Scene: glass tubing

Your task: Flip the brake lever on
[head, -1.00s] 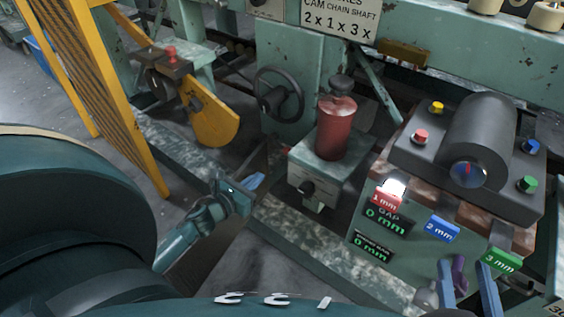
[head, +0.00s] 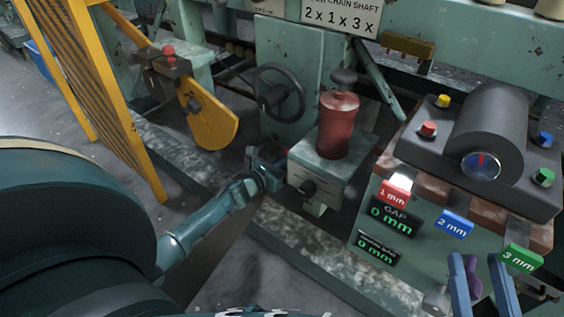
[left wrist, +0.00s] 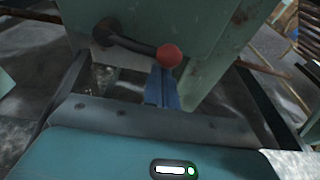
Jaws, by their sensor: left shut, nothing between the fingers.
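A dark lever with a red ball knob (left wrist: 169,55) shows in the left wrist view. It reaches right from a dark pivot on a teal panel. I take it for the brake lever; I cannot make it out clearly in the head view. My left gripper (left wrist: 161,72) is shut and empty, its blue fingertips just below the red knob in the picture. I cannot tell whether they touch it. In the head view my left gripper (head: 277,160) is at the left side of the teal box (head: 329,141). My right gripper (head: 482,258) is open at the lower right.
A red canister (head: 338,127) stands on the teal box, with a dark handwheel (head: 278,94) behind. A yellow frame (head: 110,90) and yellow plate (head: 208,118) stand left. The button console (head: 420,155) is at right. A stone-coloured rail (head: 300,240) runs below.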

